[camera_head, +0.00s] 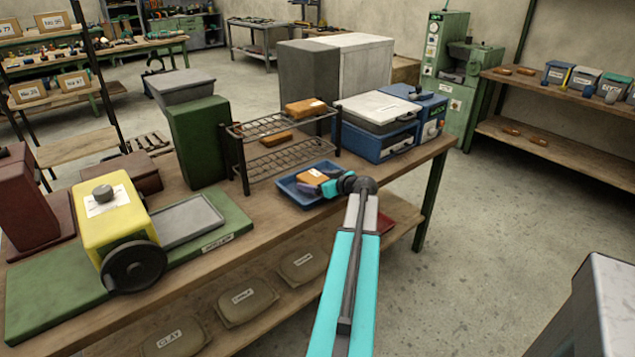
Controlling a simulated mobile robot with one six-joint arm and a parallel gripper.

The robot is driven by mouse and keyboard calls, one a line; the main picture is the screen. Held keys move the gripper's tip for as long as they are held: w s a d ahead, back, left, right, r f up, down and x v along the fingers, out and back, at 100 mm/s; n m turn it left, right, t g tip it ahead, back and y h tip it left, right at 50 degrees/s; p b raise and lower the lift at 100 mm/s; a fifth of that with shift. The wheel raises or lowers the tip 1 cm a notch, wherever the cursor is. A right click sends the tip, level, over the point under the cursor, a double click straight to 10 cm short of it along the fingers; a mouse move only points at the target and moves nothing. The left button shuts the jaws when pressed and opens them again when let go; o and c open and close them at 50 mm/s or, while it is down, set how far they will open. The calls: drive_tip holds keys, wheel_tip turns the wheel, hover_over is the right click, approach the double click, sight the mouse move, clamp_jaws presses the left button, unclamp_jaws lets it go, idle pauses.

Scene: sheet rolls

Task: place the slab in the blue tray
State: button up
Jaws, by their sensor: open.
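A blue tray (287,189) lies on the workbench, in front of the wire rack. An orange-brown slab (310,176) with a white label is inside the tray area; whether it lies flat on the tray floor is hard to tell. My gripper (328,187) is open at the slab's right side, over the tray. My wrist hides the tray's right part, and whether the fingers touch the slab cannot be told.
The wire rack (285,125) holds other orange-brown slabs, one on top (305,107) and one lower (277,138). A blue machine with a white lid (382,107) stands right of the tray. A yellow roller machine (115,220) stands left. A red tray (385,223) shows behind my arm.

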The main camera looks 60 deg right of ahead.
drive_tip(key=shift+r, duration=0.15)
drive_tip(key=b+v, duration=0.1)
drive_tip(key=v, duration=1.1)
idle(0.8)
